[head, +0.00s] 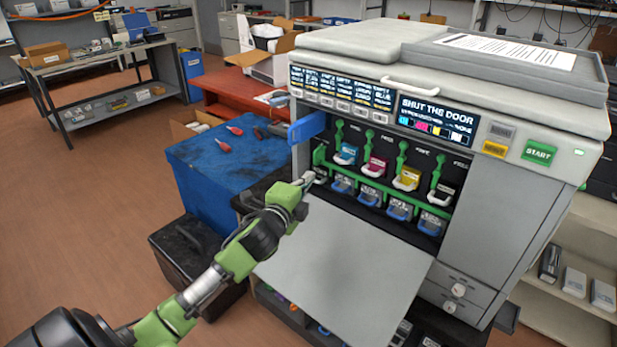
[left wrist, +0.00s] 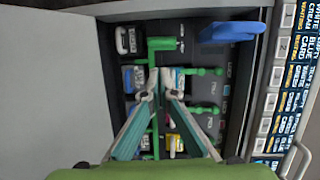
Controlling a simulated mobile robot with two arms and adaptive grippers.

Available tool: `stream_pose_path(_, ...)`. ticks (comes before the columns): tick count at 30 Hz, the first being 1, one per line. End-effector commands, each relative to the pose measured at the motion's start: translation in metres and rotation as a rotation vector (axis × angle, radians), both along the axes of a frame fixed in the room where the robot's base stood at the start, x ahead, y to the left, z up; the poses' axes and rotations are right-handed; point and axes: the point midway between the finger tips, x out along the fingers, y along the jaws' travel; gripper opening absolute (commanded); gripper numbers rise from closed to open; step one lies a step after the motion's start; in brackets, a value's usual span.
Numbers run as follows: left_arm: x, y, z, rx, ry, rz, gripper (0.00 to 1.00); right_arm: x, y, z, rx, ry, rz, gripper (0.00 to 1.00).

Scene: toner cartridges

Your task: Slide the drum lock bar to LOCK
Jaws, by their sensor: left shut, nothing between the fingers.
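The green drum lock bar (head: 385,186) runs across the open front of the printer, below a row of coloured cartridges. It also shows in the left wrist view (left wrist: 153,62), running up the picture, with a short green arm at its top end. My left gripper (head: 307,180) is shut and empty at the left end of the bar. In the left wrist view its fingertips (left wrist: 162,93) lie over the bar area; I cannot tell whether they touch it. The lock markings are too small to read. My right gripper is not in view.
A blue lever (head: 308,127) sticks out at the opening's upper left. The display (head: 436,115) reads "SHUT THE DOOR". A blue-covered table (head: 215,165) with red-handled tools stands left of the printer.

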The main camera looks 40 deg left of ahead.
Motion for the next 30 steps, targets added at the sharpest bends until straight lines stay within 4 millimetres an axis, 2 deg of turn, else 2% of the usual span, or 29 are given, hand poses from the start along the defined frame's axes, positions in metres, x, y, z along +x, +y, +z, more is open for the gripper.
stream_pose_path(5,0.012,0.003,0.000,0.012,-0.006,-0.003,0.00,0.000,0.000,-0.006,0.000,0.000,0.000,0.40)
stream_pose_path(16,0.063,0.015,-0.006,0.009,-0.006,-0.001,0.00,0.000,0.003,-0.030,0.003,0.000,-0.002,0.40)
stream_pose_path(21,0.083,0.019,-0.006,0.007,-0.006,-0.002,0.00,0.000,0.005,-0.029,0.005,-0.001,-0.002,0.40)
stream_pose_path(30,0.099,0.023,-0.008,0.007,-0.005,-0.002,0.00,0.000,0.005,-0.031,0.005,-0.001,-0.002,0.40)
